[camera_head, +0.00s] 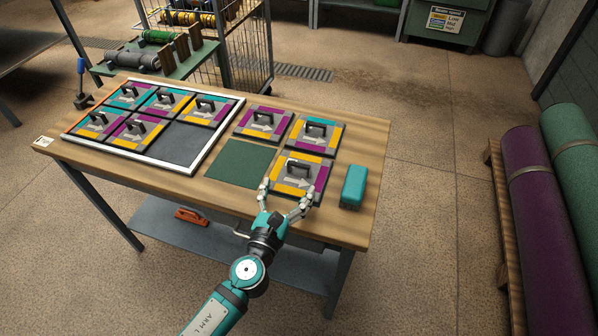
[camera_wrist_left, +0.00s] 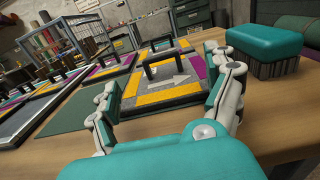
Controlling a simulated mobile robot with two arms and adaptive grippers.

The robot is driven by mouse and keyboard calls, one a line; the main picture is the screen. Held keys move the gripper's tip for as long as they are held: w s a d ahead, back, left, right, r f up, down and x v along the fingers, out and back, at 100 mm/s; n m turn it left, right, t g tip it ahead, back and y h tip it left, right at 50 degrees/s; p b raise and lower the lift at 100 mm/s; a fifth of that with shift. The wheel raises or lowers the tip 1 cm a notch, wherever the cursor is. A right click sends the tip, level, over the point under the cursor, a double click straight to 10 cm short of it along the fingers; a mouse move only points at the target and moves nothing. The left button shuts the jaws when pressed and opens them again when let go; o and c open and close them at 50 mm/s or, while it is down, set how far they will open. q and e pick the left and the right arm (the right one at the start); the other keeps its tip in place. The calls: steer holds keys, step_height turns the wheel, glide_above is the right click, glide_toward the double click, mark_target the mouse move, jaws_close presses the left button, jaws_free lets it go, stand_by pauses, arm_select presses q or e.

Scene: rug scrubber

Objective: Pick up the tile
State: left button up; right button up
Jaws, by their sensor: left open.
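Several square tiles with black handles, grey arrows and yellow, purple and teal edges lie on the wooden table (camera_head: 225,203). The nearest loose tile (camera_head: 278,188) lies flat at the front right; it also shows in the left wrist view (camera_wrist_left: 165,96). My left gripper (camera_head: 286,188) is open at this tile's near edge, its fingers spread and its handle (camera_wrist_left: 168,68) beyond the fingertips. Nothing is held. Two more loose tiles lie behind, one at left (camera_head: 262,121) and one at right (camera_head: 315,133). My right gripper is not in view.
A white frame (camera_head: 190,173) at left holds several tiles and a bare grey space (camera_head: 185,143). A green mat (camera_head: 240,163) lies empty beside it. A teal brush (camera_head: 354,184) stands close right of the nearest tile. Rolled rugs (camera_head: 535,190) lie at far right.

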mark_target(298, 167)
arm_select(q)
steer(key=x, duration=0.7)
steer(key=shift+f, duration=0.1)
steer(key=c, duration=1.7)
jaws_close()
steer(key=shift+r, duration=0.2)
